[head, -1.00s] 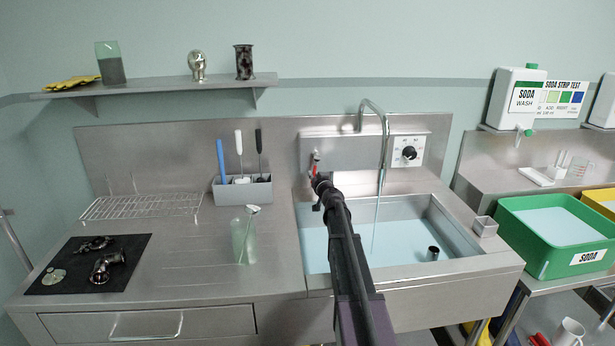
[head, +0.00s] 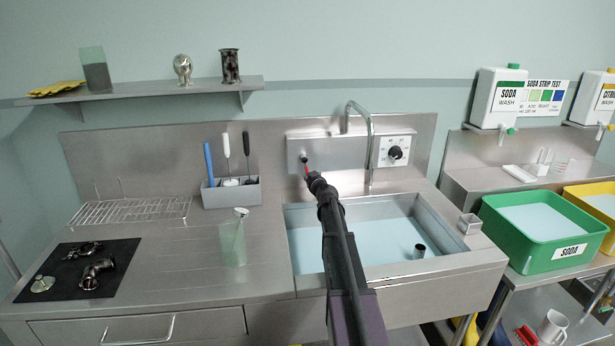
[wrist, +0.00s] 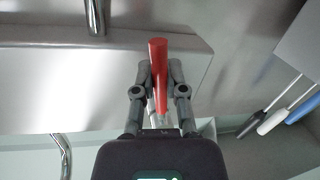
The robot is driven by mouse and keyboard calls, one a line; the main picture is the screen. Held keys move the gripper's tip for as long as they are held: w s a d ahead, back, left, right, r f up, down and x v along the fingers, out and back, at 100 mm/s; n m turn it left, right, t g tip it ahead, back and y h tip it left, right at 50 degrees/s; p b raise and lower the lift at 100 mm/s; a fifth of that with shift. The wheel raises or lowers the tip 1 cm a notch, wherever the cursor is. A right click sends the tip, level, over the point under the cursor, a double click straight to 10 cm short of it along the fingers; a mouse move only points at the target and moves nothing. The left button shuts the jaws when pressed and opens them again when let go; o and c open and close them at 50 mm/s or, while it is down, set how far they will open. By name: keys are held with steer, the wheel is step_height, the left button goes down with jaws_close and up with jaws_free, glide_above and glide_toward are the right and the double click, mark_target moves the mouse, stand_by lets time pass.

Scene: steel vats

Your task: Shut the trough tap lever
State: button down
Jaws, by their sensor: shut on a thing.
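The tap's red lever (head: 307,169) is on the steel panel behind the trough, left of the spout. In the wrist view the red lever (wrist: 158,58) stands between my two fingers, which are closed against its sides. My gripper (head: 313,179) is shut on it, and its fingertips are largely hidden by my arm in the head view. The curved tap spout (head: 369,140) hangs over the trough (head: 465,262), which holds pale blue liquid. No stream shows below the spout.
A dial (head: 396,153) sits right of the spout. A grey tool holder (head: 231,192) and a greenish beaker (head: 233,243) stand left of my arm. A small dark cup (head: 419,251) is in the trough. A green soda tub (head: 490,228) is at the right.

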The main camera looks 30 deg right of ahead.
steer(key=shift+d, duration=0.1)
steer(key=c, duration=0.7)
jaws_free()
